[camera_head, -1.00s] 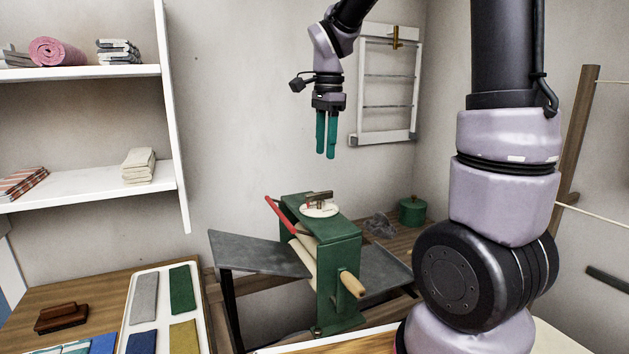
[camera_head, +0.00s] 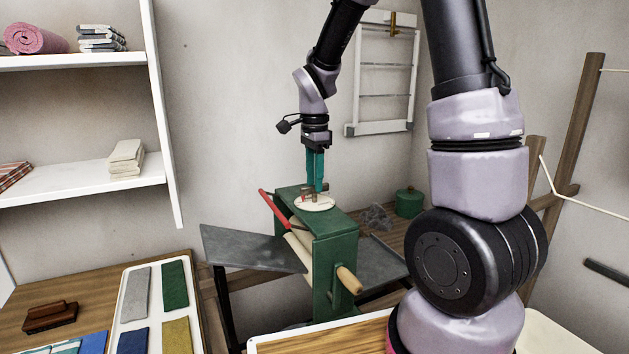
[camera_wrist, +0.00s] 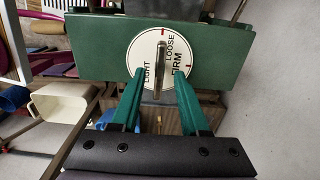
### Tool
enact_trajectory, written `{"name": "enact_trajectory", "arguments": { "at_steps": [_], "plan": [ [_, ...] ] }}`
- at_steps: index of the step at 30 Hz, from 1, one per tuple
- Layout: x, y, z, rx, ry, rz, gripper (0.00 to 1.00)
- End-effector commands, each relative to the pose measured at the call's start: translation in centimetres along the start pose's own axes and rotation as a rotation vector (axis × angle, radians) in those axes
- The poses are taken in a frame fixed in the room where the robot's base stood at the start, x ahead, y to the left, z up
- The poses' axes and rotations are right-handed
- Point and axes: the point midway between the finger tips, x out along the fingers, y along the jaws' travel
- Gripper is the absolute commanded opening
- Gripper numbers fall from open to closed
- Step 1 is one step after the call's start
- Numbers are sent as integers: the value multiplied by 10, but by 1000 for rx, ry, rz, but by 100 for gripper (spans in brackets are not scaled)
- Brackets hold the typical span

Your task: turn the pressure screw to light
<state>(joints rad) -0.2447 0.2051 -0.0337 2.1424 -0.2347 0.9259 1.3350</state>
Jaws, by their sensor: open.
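The pressure screw is a bar-shaped handle (camera_wrist: 160,66) on a round cream dial (camera_wrist: 139,54) marked LIGHT, LOOSE and FIRM. The dial (camera_head: 318,207) sits on top of the green mangle (camera_head: 337,245). In the wrist view the handle runs nearly upright across the dial, between the LIGHT lettering and the LOOSE and FIRM lettering. My gripper (camera_head: 316,189) is open, with its green fingers pointing down just above the dial.
The red lever (camera_head: 272,211) and the wooden crank handle (camera_head: 349,280) stick out from the mangle. A cloth tray (camera_head: 124,318) and a brush (camera_head: 50,315) lie at the left. Shelves (camera_head: 90,185) rise at the far left.

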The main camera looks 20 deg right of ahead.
Motion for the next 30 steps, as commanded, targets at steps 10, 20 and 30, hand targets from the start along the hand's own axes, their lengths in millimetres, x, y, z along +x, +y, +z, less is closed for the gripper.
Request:
{"name": "enact_trajectory", "arguments": {
  "at_steps": [10, 20, 30],
  "plan": [
    [7, 0, 0, -1, 0, 0, 45],
    [6, 0, 0, -1, 0, 0, 0],
    [6, 0, 0, -83, 0, 0, 0]
  ]
}}
